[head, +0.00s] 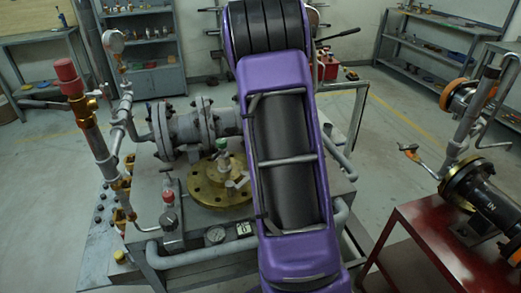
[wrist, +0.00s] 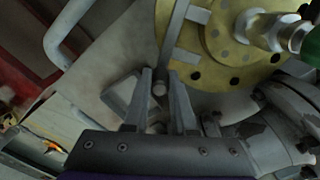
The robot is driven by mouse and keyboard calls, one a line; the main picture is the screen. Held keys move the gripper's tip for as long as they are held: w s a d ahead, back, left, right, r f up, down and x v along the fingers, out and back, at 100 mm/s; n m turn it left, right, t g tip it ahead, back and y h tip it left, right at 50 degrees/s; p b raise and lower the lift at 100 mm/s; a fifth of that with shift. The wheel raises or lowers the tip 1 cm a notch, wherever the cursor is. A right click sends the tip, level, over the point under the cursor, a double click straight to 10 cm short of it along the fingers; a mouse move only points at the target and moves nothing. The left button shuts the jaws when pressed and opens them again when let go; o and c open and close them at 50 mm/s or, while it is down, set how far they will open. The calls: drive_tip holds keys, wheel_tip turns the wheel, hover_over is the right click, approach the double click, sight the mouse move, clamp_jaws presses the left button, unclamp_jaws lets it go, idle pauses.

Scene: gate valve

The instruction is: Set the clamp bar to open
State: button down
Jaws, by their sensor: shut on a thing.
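In the wrist view, the clamp bar (wrist: 175,35) looks like a flat grey bar slanting down from the edge of the brass flange (wrist: 217,72). Its lower end runs in between my fingertips. My gripper (wrist: 160,76) is shut on this end, with a round grey knob showing between the two grey fingers. How firmly the fingers touch the bar is hard to see. In the head view the brass flange (head: 205,192) sits on the grey bench, with pale bar-like parts on top. My purple arm hides my gripper there.
A tall pipe with a red cap (head: 67,75) rises at left. A red cart (head: 425,245) with a black pipe stands at right, across a strip of free floor.

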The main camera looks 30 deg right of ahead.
drive_tip(key=shift+s+d+m, duration=0.1)
drive_tip(key=shift+s+m, duration=0.2)
drive_tip(key=c, duration=0.7)
unclamp_jaws()
drive_tip(key=shift+c, duration=0.2)
wheel_tip(320, 180, up, 18)
drive_tip(key=p, duration=0.2)
drive_tip(key=shift+f, duration=0.25)
